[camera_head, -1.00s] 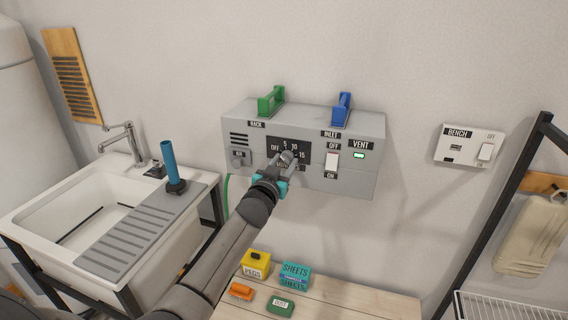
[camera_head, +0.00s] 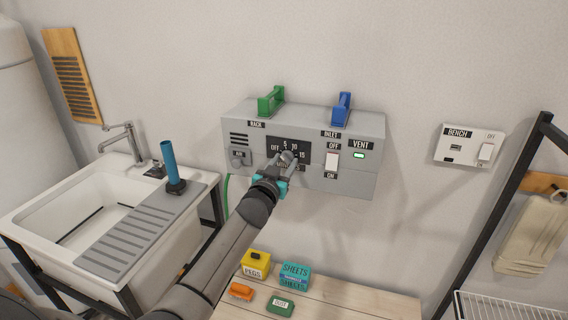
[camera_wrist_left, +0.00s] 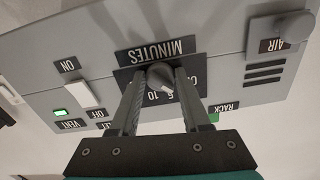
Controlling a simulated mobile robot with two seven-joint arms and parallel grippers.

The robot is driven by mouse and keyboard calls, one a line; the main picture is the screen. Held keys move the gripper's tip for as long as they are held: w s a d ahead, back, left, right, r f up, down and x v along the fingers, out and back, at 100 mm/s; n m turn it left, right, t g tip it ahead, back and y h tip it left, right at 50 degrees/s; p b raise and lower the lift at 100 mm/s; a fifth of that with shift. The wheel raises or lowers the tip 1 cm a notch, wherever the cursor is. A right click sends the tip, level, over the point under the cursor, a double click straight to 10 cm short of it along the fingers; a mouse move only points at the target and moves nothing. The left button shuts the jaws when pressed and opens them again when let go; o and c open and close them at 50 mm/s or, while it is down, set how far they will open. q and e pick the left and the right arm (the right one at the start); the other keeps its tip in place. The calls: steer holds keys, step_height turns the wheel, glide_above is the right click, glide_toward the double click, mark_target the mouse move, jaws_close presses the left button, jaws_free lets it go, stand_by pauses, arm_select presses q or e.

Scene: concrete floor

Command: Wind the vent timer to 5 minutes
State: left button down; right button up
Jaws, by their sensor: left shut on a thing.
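The vent timer is a grey knob (camera_wrist_left: 160,76) on a dark dial plate (camera_head: 274,146) marked OFF, 5, 10, 15, on the front of a grey wall box (camera_head: 240,172). My left gripper (camera_head: 284,163) reaches up to it and is shut on the knob, with one finger on each side in the left wrist view (camera_wrist_left: 155,95). In that view the knob's pale pointer mark is turned toward the side of the 5. The exact reading cannot be told, as the gripper hides most of the knob in the head view. My right gripper is not in view.
A white rocker switch (camera_head: 331,161) and a lit green VENT lamp (camera_head: 359,155) are right of the dial. Green (camera_head: 271,100) and blue (camera_head: 342,108) handles stand on the box. Below, a wooden table (camera_head: 345,303) holds small boxes. A sink (camera_head: 75,212) stands left.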

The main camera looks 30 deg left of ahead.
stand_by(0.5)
arm_select(q)
steer(key=shift+c, duration=1.9)
jaws_free()
steer(key=p+v, duration=0.1)
steer(key=v, duration=1.4)
steer(key=shift+s+d, duration=0.15)
